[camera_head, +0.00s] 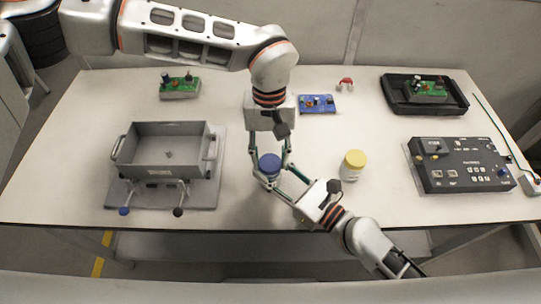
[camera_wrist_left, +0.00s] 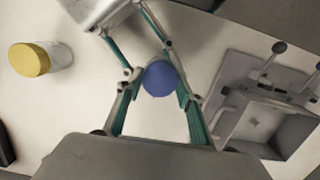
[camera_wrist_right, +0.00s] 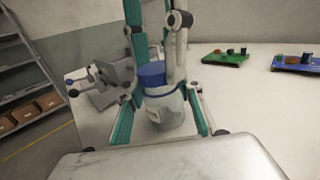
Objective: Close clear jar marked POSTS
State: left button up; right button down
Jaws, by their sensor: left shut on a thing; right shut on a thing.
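A clear jar (camera_wrist_right: 164,112) with a blue lid (camera_head: 269,164) stands upright near the middle of the table; no marking on it is readable. My left gripper (camera_head: 269,168) comes down from above and is shut on the blue lid, which also shows in the left wrist view (camera_wrist_left: 161,79). My right gripper (camera_head: 276,180) reaches in from the front right and is shut on the jar body below the lid. The lid sits on the jar's top; I cannot tell how tight it is. A second jar (camera_head: 350,174) with a yellow lid (camera_head: 355,158) stands to the right.
A grey bin fixture (camera_head: 165,188) with handles stands at left. A black control box (camera_head: 460,165) is at right, with a black tray (camera_head: 394,104) behind it. Circuit boards, one green (camera_head: 180,86) and one blue (camera_head: 318,104), and a small red item (camera_head: 345,83) lie at the back.

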pick_arm(q)
jog(key=shift+o, duration=0.4)
jog(key=shift+s+a+f, duration=0.1)
jog(key=shift+a+f, duration=0.05)
jog(key=shift+f, duration=0.35)
jog(key=shift+s+a+f, duration=0.1)
jog(key=shift+a+f, duration=0.05)
jog(key=shift+f, duration=0.35)
dwell(0.4)
jog(key=shift+o, duration=0.6)
jog(key=shift+w+r+y, duration=0.1)
jog(key=shift+r+y, duration=0.05)
jog(key=shift+y, duration=0.15)
jog(key=shift+a+r+y, duration=0.15)
jog(key=shift+r+y, duration=0.05)
jog(key=shift+y, duration=0.1)
jog(key=shift+c, duration=0.3)
jog(key=o, duration=0.7)
jog(key=shift+s+f, duration=0.25)
jog(key=shift+f, duration=0.4)
jog(key=o, duration=1)
jog(key=shift+w, duration=0.1)
jog(key=shift+d+r, duration=0.2)
jog(key=shift+r, duration=0.05)
